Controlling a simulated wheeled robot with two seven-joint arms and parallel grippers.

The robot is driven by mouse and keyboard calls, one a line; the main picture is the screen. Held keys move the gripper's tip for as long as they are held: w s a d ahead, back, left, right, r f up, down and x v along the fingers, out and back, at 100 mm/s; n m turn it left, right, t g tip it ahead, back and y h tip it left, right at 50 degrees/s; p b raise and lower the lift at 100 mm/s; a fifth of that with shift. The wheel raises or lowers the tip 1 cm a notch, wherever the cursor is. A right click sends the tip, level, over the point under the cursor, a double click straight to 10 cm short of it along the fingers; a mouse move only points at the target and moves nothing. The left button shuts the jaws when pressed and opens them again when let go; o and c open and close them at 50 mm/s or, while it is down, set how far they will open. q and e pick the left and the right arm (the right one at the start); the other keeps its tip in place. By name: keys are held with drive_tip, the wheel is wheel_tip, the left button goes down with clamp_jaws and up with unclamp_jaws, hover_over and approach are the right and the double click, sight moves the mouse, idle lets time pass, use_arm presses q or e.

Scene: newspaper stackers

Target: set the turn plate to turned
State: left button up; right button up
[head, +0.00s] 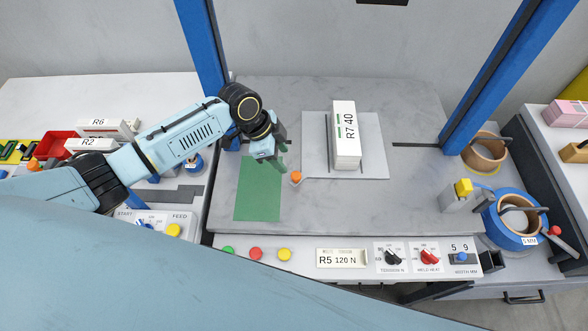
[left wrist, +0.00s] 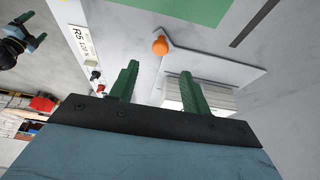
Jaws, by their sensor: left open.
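The turn plate (head: 376,160) is a light grey plate lying flat on the grey table, with an orange knob (head: 296,177) at its lower left corner. A white stack labelled R7 40 (head: 346,140) lies on it. My left gripper (head: 281,155) is open and empty, above and just up-left of the knob. In the left wrist view the knob (left wrist: 160,46) shows beyond the green fingers (left wrist: 160,72), apart from them, and the plate (left wrist: 205,62) lies behind. My right gripper (left wrist: 28,40) shows only at that view's upper left, its fingers spread.
A green mat (head: 257,195) lies left of the plate. Blue posts (head: 498,70) stand at both sides. Tape rolls (head: 512,222) are at the right. Buttons and dials (head: 392,257) line the front edge.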

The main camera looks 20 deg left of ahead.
sight(296, 175)
use_arm(q)
drive_tip(key=x, duration=0.8)
drive_tip(key=shift+d+f, duration=0.15)
drive_tip(key=shift+f, duration=0.15)
clamp_jaws()
